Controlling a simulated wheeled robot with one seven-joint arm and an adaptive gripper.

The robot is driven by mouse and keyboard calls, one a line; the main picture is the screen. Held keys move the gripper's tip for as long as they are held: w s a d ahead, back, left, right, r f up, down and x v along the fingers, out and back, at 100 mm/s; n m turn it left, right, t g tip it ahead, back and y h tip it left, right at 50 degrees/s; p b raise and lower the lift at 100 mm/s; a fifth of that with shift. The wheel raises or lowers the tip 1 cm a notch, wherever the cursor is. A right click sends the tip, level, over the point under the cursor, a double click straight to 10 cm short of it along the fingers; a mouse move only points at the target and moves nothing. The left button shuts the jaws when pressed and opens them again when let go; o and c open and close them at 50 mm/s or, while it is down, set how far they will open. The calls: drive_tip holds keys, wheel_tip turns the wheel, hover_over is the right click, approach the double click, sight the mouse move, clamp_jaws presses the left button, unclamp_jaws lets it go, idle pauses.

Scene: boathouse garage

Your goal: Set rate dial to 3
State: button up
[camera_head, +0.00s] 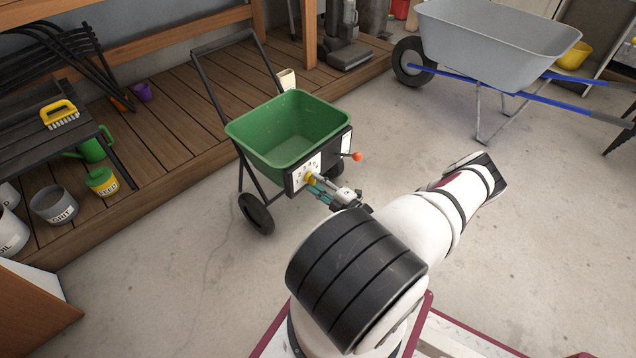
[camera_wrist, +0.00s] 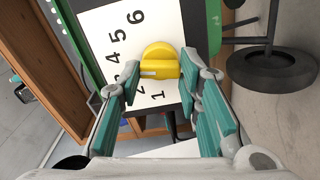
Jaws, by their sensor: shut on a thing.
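The rate dial is a yellow knob (camera_wrist: 160,60) on a white number plate (camera_wrist: 113,30) with printed digits, in the wrist view. It also shows as a small yellow spot in the head view (camera_head: 310,178), on the front panel of the green spreader (camera_head: 262,150). My gripper (camera_wrist: 160,76) has its teal-padded fingers on either side of the knob and is shut on it. A pale mark on the knob points left in the wrist view. The 3 is partly hidden by the left finger, so I cannot tell exactly which digit the mark meets.
A lever with an orange-red ball (camera_head: 357,156) sticks out right of the dial. A black wheel (camera_head: 256,213) stands below the spreader's left side. A grey wheelbarrow (camera_head: 490,45) is at the back right.

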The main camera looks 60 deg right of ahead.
drive_tip(key=n, duration=0.5)
drive_tip(key=shift+p, duration=0.4)
drive_tip(key=shift+n, duration=0.3)
drive_tip(key=o, duration=1.1)
drive_tip(key=shift+o, duration=0.2)
drive_tip(key=v, duration=1.2)
drive_tip(key=shift+f, duration=0.1)
